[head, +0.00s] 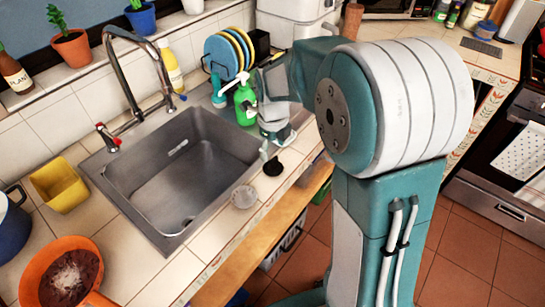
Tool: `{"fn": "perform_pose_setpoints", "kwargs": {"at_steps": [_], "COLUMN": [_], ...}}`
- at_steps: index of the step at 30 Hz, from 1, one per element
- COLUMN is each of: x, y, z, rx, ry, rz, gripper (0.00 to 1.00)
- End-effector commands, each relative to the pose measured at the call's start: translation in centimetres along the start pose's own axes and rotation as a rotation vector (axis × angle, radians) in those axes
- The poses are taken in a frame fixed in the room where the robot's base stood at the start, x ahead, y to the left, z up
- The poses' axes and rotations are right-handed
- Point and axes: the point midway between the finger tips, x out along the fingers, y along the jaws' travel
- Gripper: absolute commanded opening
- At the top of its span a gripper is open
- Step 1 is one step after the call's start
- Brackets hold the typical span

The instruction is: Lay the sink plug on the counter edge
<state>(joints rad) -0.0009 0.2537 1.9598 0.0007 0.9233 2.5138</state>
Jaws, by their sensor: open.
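A small black round sink plug (273,167) lies on the tiled counter (292,158), right of the sink and close to the counter's front edge. My gripper (275,148) is just above and behind the plug in the picture, pointing down, with its fingers open. I see nothing between the fingers. The plug looks apart from the fingertips, but the exact gap is hard to tell. The steel sink (170,185) is empty, with its drain near the front.
A grey round strainer (244,197) lies on the counter left of the plug. A green bottle (245,103) and a rack of plates (228,55) stand behind my gripper. A tall faucet (125,65) rises behind the sink.

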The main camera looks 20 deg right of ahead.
Motion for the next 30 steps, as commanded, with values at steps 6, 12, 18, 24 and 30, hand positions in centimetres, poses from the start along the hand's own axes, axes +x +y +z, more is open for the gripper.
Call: {"fn": "perform_pose_setpoints", "kwargs": {"at_steps": [6, 12, 18, 24, 30], "x": [-4.7, -7.3, -8.6, -11.0, -12.8], "y": [-0.1, 0.0, 0.4, 2.5, 4.7], "z": [0.1, 0.0, -0.6, -3.4, -6.5], "rx": [0.000, 0.000, -0.080, -0.477, -0.927], "ry": [-0.004, -0.001, -0.015, -0.065, -0.089], "rz": [-0.003, -0.001, -0.011, -0.076, -0.172], "gripper": [0.84, 0.84, 0.84, 0.84, 0.84]}}
